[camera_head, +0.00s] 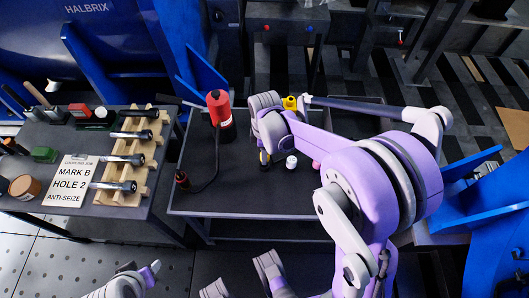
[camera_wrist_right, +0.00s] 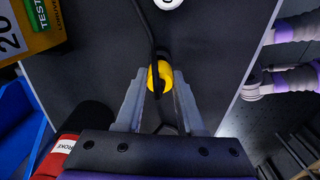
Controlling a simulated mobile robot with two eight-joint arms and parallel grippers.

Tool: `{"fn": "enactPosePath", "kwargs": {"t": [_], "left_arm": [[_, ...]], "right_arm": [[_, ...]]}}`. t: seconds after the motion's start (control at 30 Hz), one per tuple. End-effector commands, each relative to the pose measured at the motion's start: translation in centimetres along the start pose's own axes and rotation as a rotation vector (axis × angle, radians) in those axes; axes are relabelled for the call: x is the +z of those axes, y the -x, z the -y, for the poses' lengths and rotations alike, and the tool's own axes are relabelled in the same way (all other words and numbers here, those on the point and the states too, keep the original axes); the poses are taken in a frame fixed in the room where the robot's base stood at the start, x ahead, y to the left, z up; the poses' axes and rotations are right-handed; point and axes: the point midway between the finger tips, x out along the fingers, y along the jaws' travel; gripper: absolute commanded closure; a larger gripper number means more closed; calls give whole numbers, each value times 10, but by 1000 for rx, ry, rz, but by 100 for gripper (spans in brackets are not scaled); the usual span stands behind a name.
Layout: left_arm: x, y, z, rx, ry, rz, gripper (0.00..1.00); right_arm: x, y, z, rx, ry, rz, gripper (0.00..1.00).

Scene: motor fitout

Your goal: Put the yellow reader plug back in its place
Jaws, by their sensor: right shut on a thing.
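The yellow reader plug (camera_wrist_right: 165,72) is between the fingertips of my right gripper (camera_wrist_right: 159,82) in the right wrist view. The gripper is shut on it. A black cable crosses the plug and runs up the picture. The plug appears held over or at the dark table top; the exact gap cannot be told. The plug's place cannot be made out. My left arm shows in part at the bottom; its gripper is not clearly visible.
A yellow box marked TEST (camera_wrist_right: 25,25) stands near the plug. A red cylinder (camera_head: 219,106) stands on the dark table (camera_head: 240,204). A white round piece (camera_head: 291,162) and a pink one (camera_head: 316,164) lie nearby. A wooden rack (camera_head: 123,196) holds bolts at the left.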

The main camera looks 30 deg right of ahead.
Motion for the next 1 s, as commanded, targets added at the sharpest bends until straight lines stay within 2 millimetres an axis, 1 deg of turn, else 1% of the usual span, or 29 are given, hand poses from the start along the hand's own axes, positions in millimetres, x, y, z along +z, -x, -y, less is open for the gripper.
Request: {"fn": "enactPosePath", "kwargs": {"t": [0.23, 1.0], "left_arm": [[1, -2, 0, 0, 0, 1, 50], [6, -16, 0, 0, 0, 6, 50]], "right_arm": [[0, -3, 0, 0, 0, 0, 100], [0, -22, 0, 0, 0, 0, 100]]}}
